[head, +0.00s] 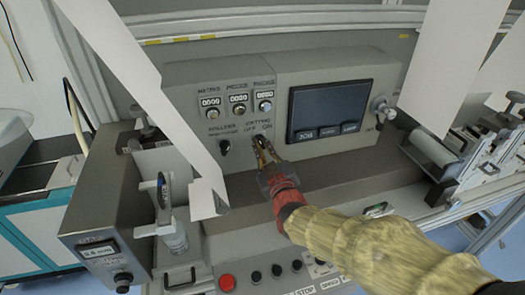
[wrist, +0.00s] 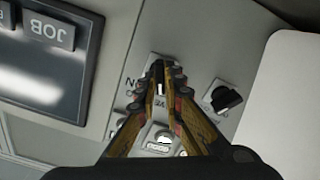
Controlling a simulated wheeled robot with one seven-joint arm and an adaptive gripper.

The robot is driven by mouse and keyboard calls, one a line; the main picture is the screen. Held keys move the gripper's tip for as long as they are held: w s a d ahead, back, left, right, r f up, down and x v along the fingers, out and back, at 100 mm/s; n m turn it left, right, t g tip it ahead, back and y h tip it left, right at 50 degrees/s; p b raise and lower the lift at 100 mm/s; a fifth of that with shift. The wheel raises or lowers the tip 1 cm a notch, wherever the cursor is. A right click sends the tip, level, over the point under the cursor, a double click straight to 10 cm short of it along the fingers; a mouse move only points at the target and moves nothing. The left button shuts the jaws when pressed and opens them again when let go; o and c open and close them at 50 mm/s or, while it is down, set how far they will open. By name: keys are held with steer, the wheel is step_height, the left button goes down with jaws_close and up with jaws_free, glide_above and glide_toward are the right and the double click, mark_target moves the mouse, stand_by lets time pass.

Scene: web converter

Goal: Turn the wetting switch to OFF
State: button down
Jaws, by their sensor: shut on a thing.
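The wetting switch (wrist: 158,74) is a small dark knob on the grey control panel. In the wrist view it sits between the fingertips of my gripper (wrist: 160,88), which are closed in on it from both sides. A pale mark shows between the tips; I cannot tell which label it points to. In the head view my gripper (head: 261,147) reaches the panel just below the WETTING OFF/ON lettering (head: 257,124), and its fingers hide most of the switch. The ON label (wrist: 130,84) shows upside down beside the fingers in the wrist view; OFF is largely hidden there.
The black rollers knob (head: 225,146) is just left of the switch and also shows in the wrist view (wrist: 226,98). Counters (head: 238,100) are above. A screen (head: 328,110) is to the right. A white web sheet (head: 150,85) hangs close on the left.

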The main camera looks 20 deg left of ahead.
steer(key=shift+n+b, duration=0.3)
steer(key=shift+n, duration=0.2)
steer(key=c, duration=1.9)
jaws_free()
steer(key=v, duration=1.2)
steer(key=shift+f, duration=0.1)
